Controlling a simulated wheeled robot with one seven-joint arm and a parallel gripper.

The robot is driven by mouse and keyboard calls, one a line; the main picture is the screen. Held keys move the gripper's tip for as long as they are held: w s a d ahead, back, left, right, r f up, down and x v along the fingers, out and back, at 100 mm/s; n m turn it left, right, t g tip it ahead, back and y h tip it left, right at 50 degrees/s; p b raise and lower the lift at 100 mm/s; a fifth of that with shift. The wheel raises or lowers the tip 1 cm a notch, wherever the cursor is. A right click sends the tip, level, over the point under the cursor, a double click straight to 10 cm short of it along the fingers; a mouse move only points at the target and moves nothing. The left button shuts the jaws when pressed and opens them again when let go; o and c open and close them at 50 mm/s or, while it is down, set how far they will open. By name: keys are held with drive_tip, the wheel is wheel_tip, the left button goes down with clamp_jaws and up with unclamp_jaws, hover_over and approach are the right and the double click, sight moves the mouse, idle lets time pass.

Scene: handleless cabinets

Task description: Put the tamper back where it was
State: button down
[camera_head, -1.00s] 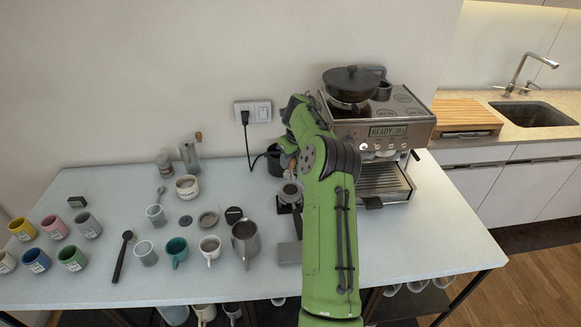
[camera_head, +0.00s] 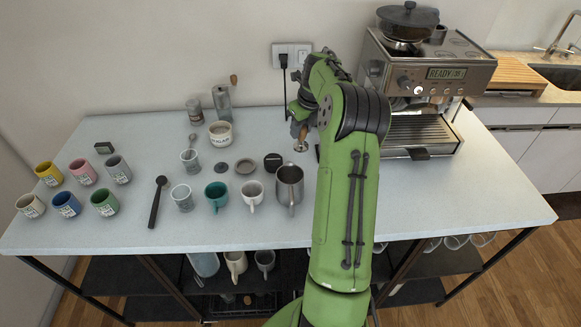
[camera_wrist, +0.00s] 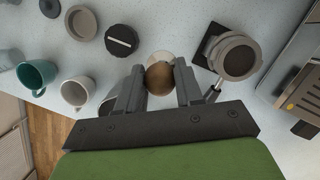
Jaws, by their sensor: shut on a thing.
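My gripper (camera_head: 298,118) is shut on the tamper (camera_head: 301,146). The tamper has a rounded wooden handle and a shiny metal base, and it hangs base down. In the wrist view the handle top (camera_wrist: 160,77) sits between the two fingers (camera_wrist: 161,85), with part of the pale metal base showing behind it. In the head view the tamper is behind the steel pitcher and right of a black round puck (camera_head: 272,160). That puck (camera_wrist: 122,40) is left of the tamper in the wrist view. I cannot tell whether the base touches the table.
A portafilter (camera_wrist: 236,56) on a dark stand is right of the tamper in the wrist view; my arm hides it in the head view. The steel pitcher (camera_head: 289,185), a white cup (camera_head: 251,194) and a teal cup (camera_head: 216,195) stand close. The espresso machine (camera_head: 427,95) is at right.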

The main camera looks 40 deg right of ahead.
sight(304, 144)
drive_tip(key=f, duration=0.8)
drive_tip(key=shift+s+d+b, duration=0.15)
drive_tip(key=shift+d+b, duration=0.1)
drive_tip(key=shift+b, duration=0.15)
drive_tip(key=shift+f, duration=0.1)
drive_tip(key=shift+f, duration=0.15)
drive_tip(key=c, duration=0.7)
unclamp_jaws()
drive_tip(key=shift+c, duration=0.2)
